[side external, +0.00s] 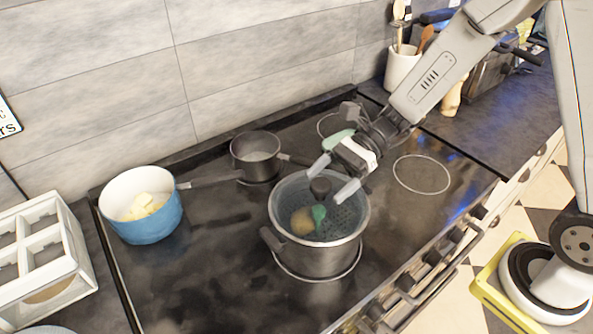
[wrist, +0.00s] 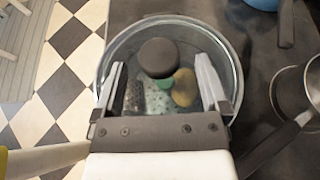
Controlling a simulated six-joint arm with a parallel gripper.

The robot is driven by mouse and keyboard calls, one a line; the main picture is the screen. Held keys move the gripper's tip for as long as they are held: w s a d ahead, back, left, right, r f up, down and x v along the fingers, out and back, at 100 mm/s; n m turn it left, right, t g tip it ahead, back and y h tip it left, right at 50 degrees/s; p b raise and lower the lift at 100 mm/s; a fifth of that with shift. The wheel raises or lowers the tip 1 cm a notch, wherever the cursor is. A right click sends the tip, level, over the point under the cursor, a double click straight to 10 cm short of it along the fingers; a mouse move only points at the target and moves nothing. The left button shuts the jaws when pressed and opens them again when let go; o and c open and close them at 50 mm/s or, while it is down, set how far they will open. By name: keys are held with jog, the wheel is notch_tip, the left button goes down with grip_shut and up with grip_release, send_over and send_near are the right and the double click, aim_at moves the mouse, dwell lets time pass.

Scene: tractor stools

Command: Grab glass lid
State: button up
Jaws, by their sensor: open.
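The glass lid (side external: 345,196) lies on top of a grey metal pot (side external: 318,258) on the stove. Its dark round knob (side external: 320,186) stands up at the middle. In the wrist view the lid (wrist: 168,22) fills the centre and its knob (wrist: 159,57) lies between my fingers. My gripper (side external: 333,179) is open above the lid, with one finger on each side of the knob and a gap to it. Through the glass I see a green thing and a yellowish-brown thing in the pot. I cannot tell whether the fingertips touch the glass.
A small dark saucepan (side external: 257,168) stands behind the pot, with a blue pan (side external: 150,219) of pale pieces at the left. A white rack (side external: 38,262) stands at the far left. A utensil holder (side external: 401,68) is at the back. The stove's right side is clear.

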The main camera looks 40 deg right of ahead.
jog(key=shift+x, duration=1.2)
grip_shut()
